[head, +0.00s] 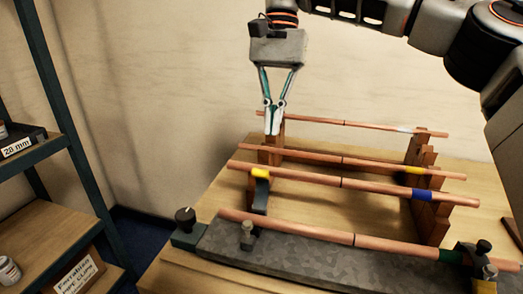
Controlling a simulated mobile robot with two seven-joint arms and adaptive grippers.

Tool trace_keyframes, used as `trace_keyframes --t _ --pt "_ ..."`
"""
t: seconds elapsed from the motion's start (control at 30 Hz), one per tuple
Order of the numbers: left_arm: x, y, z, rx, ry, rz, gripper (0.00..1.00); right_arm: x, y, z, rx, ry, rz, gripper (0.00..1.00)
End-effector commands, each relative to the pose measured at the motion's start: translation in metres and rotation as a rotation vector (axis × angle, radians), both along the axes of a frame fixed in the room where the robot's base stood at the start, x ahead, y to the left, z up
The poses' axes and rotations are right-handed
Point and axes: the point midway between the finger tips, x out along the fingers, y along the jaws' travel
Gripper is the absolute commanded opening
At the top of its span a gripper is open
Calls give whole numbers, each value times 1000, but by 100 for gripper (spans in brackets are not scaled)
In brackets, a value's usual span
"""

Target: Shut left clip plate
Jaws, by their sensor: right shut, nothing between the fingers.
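My right gripper (273,128) points down with its fingertips together and holds nothing. It is at the left end of the rearmost copper pipe, in front of or beside the left wooden post (273,155); whether it touches either is unclear. A dark upright curved piece (261,194), seemingly the left clip plate standing open, rises behind the grey bar (310,248) below a yellow band. A dark green block with a black knob (185,218) sits at the bar's left end. The front copper pipe (290,228) lies along the bar. My left gripper is out of view.
Several copper pipes with coloured bands cross the wooden bench (355,218), resting on a right stepped wooden rack (425,185). A dark green clip (462,254) sits at the bar's right end. A shelf unit (50,150) stands at left.

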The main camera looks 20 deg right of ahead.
Motion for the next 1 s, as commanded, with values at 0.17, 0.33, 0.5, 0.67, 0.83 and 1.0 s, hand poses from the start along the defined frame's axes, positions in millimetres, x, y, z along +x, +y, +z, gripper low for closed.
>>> trace_keyframes --t 0.17,0.33,0.5,0.67,0.83,1.0 --pt "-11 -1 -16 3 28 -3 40 -3 2 -20 0 6 4 0" --pt "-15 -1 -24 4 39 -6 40 -10 6 -51 1 9 4 0" --pt "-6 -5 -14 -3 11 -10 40 -17 11 -77 0 8 3 0" --pt "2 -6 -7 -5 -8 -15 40 -21 14 -91 0 3 2 0" --pt "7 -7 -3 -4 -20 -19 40 -22 15 -96 1 1 1 0" --pt "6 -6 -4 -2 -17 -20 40 -23 15 -95 0 0 0 0"
